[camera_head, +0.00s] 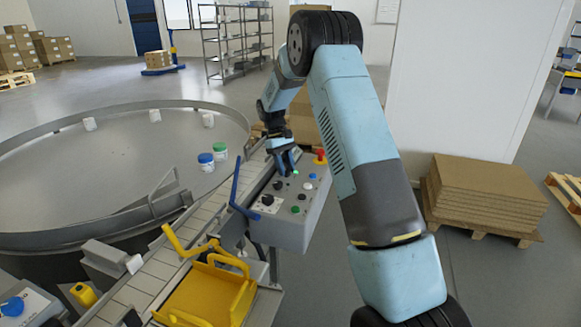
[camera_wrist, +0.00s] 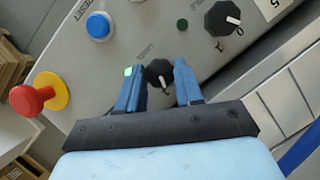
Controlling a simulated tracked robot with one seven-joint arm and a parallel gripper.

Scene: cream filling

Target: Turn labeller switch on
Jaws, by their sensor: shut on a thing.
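The grey control panel (camera_head: 289,229) stands beside the conveyor in the head view. In the wrist view, a small black rotary switch (camera_wrist: 158,73) with a white pointer line sits on the panel face, between the two blue fingers of my gripper (camera_wrist: 159,84). The fingers are closed on its sides, and its lower part is near the gripper's dark palm. A lit green lamp (camera_wrist: 128,71) is just left of the switch. In the head view, my gripper (camera_head: 284,163) is at the panel's upper end and hides the switch. Lettering by the switch is too small to read surely.
The wrist view shows a blue button (camera_wrist: 98,25), a red emergency stop (camera_wrist: 30,98), a dark green lamp (camera_wrist: 183,23) and a larger black knob (camera_wrist: 222,18). A blue guide bar (camera_head: 236,185) and yellow bracket (camera_head: 215,290) stand near the panel. Jars rest on the round table (camera_head: 100,165).

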